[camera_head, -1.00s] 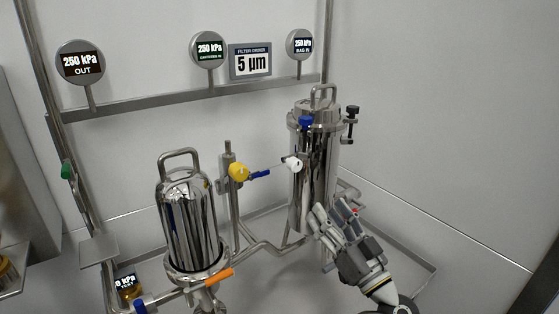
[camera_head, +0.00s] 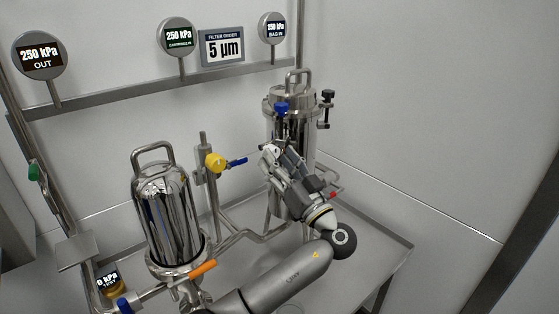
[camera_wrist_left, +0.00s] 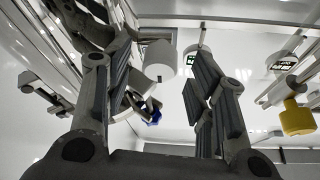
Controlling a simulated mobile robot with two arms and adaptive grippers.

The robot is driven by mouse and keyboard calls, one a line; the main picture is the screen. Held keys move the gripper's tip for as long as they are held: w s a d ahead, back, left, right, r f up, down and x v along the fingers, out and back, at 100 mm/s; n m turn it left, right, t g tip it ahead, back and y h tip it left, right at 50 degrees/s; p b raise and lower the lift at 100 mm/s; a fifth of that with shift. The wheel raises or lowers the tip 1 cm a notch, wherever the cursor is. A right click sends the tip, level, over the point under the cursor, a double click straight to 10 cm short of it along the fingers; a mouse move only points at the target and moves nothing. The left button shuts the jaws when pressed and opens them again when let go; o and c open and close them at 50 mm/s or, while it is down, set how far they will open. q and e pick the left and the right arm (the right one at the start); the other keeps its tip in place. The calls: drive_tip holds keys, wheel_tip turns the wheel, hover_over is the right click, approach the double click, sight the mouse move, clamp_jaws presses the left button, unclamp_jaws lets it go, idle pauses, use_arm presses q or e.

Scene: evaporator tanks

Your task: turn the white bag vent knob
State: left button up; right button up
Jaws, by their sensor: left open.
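The white bag vent knob (camera_wrist_left: 159,60) shows in the left wrist view as a white cylinder between my two open fingers, closer to the left one. My left gripper (camera_head: 275,152) is open, with its fingertips at the knob's place in front of the tall steel bag filter housing (camera_head: 287,105). The fingers (camera_wrist_left: 163,95) are apart in the wrist view, and I cannot tell whether either touches the knob. In the head view the gripper largely hides the knob. My right gripper is not in view.
A yellow knob (camera_head: 215,163) with a blue lever (camera_head: 238,162) is left of my gripper. A shiny cartridge housing (camera_head: 165,215) stands at front left, with an orange handle (camera_head: 203,268) below it. The tray's right side (camera_head: 375,245) is clear.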

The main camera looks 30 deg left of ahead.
use_arm(q)
drive_tip(key=c, duration=1)
drive_tip(key=shift+a+m, duration=0.1)
drive_tip(key=shift+m, duration=0.3)
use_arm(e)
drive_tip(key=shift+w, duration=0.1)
use_arm(q)
drive_tip(key=m+t+h+p, duration=0.1)
drive_tip(key=m, duration=0.1)
drive_tip(key=m+t+h+p, duration=0.1)
drive_tip(key=m, duration=0.2)
drive_tip(key=m+t+h+p, duration=0.1)
drive_tip(key=m+p, duration=0.1)
drive_tip(key=m, duration=0.1)
drive_tip(key=shift+s+r, duration=0.25)
drive_tip(key=shift+m+h, duration=0.3)
drive_tip(key=shift+m, duration=0.2)
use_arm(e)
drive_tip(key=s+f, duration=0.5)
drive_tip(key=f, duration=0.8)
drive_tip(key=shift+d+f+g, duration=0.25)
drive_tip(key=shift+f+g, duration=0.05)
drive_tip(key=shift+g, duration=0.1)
use_arm(q)
drive_tip(key=o, duration=1)
